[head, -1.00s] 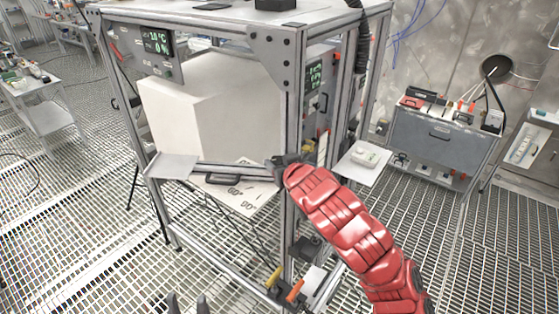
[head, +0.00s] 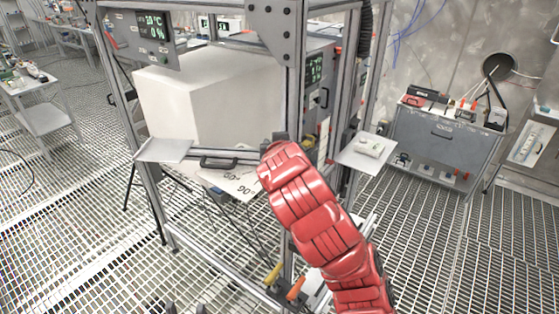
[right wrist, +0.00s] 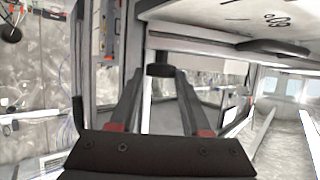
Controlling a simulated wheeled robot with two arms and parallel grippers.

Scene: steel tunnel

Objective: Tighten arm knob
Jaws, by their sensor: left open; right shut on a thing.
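The arm knob (right wrist: 160,66) is a small black cylinder on a grey metal bar in the right wrist view. My right gripper (right wrist: 162,75) is shut on it, with one finger at each side. In the head view my red right arm reaches up to the front corner post of the frame (head: 292,90). Its dark gripper (head: 277,138) shows only in part there, and the knob cannot be made out. My left gripper (head: 186,308) shows only as two dark fingertips at the bottom edge, apart and empty, away from the frame.
A large white box (head: 210,95) stands inside the frame. A small grey shelf (head: 163,150) sticks out at its left, and a white shelf (head: 365,150) at its right. A grey cart (head: 440,140) stands at the back right.

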